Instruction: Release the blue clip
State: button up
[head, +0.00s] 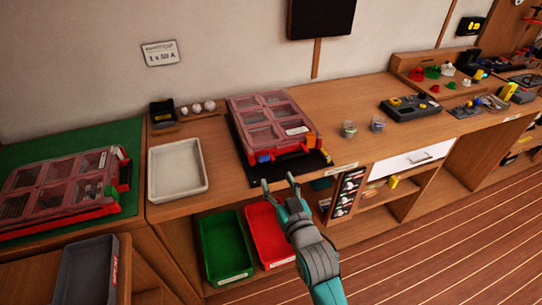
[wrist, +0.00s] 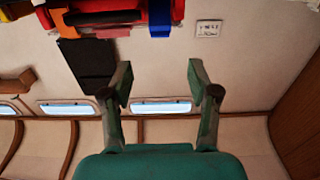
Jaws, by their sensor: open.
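A case with a clear reddish lid (head: 262,108) and several compartments lies on the worktop, its lid down. The blue clip (head: 263,159) is at the case's red front edge, left of its middle. In the wrist view the blue clip (wrist: 160,18) shows at the top edge, partly cut off, beside red and orange parts. I cannot tell whether it is fastened. My gripper (head: 278,181) is in front of the worktop edge, below and apart from the case. Its fingers (wrist: 157,72) are open, with nothing between them.
A black mat (head: 327,159) lies under the case. An empty white tray (head: 177,170) is to the left, and a second case (head: 60,190) lies on a green mat. Green (head: 225,248) and red (head: 268,236) bins sit below the worktop. Two small cups are to the right.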

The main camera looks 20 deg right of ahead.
aim_at(265, 157)
jog(key=w, duration=1)
jog(key=shift+w, duration=0.15)
grip_shut()
